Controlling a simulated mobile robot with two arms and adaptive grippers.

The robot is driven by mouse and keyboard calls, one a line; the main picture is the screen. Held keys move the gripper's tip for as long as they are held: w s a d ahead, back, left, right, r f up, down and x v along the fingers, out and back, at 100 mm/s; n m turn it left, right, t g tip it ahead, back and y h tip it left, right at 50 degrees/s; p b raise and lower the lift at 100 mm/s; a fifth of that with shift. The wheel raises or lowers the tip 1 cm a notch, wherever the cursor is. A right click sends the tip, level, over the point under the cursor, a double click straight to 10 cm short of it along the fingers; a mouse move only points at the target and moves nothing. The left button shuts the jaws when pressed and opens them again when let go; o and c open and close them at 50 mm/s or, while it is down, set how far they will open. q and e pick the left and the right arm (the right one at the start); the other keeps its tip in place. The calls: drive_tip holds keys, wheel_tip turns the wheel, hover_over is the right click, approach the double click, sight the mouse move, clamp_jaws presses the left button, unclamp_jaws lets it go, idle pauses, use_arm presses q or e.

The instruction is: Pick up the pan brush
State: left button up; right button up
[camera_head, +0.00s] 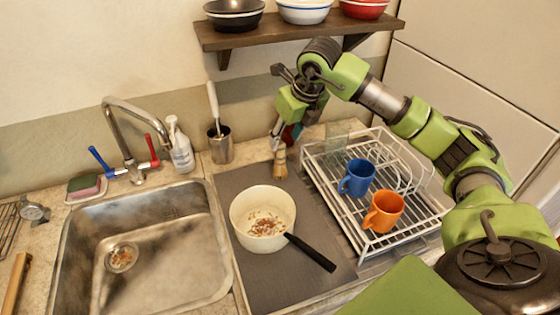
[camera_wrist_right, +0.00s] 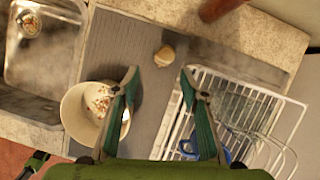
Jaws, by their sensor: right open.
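The pan brush (camera_head: 280,163) stands upright on the dark grey mat, behind the pan, with a wooden top and pale bristles. In the right wrist view the brush (camera_wrist_right: 165,55) shows from above as a small round wooden top. My right gripper (camera_head: 283,133) is just above the brush, pointing down. In the wrist view its green-padded fingers (camera_wrist_right: 160,75) are spread wide, and the brush lies beyond and between the fingertips, not touched. The gripper is empty.
A cream pan (camera_head: 262,195) with food scraps sits on the mat (camera_head: 265,285). A white dish rack (camera_head: 345,218) with blue and orange mugs is to the right. A metal holder (camera_head: 221,148) stands left of the brush, beside a sink. A shelf (camera_head: 290,34) with bowls hangs above.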

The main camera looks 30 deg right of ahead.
sight(282, 144)
drive_tip(key=x, duration=0.3)
drive_tip(key=shift+w+f, duration=0.1)
drive_tip(key=shift+w+d+f+p, duration=0.15)
drive_tip(key=shift+w+f+p, duration=0.25)
drive_tip(key=shift+p, duration=0.35)
drive_tip(key=x, duration=0.1)
drive_tip(key=p+x, duration=0.1)
drive_tip(key=x, duration=0.1)
drive_tip(key=shift+w+d+f, duration=0.2)
drive_tip(key=shift+w+d, duration=0.05)
drive_tip(key=shift+w, duration=0.05)
drive_tip(key=shift+w+f, duration=0.15)
drive_tip(key=shift+f, duration=0.15)
clamp_jaws()
